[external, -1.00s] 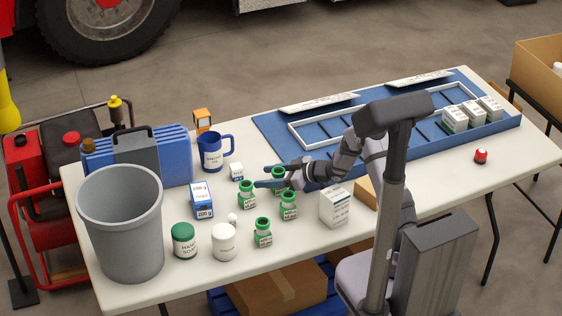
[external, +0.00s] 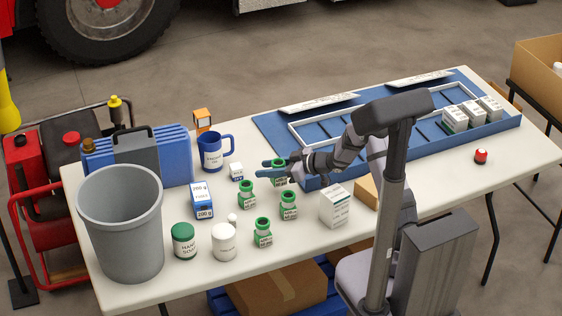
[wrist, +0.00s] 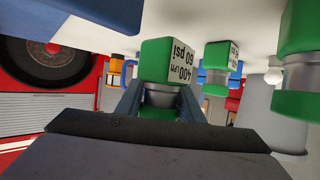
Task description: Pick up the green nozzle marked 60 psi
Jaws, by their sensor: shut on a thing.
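The green nozzle marked 60 psi (external: 281,180) is the rearmost of the green nozzles, beside my arm in the external view. In the wrist view the nozzle (wrist: 165,62) fills the middle, with a white label reading 400 LPM and 60 psi. My gripper (external: 272,167) is shut on its grey collar, with one finger on each side. The fingers partly hide the nozzle in the external view. Whether its base is clear of the table is hard to tell.
Other green nozzles stand close by: one to the left (external: 247,196), one in front (external: 289,206) and one nearer the table edge (external: 263,234). A white box (external: 335,206) stands at right. A blue mug (external: 215,153) and small white box (external: 237,172) stand behind left.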

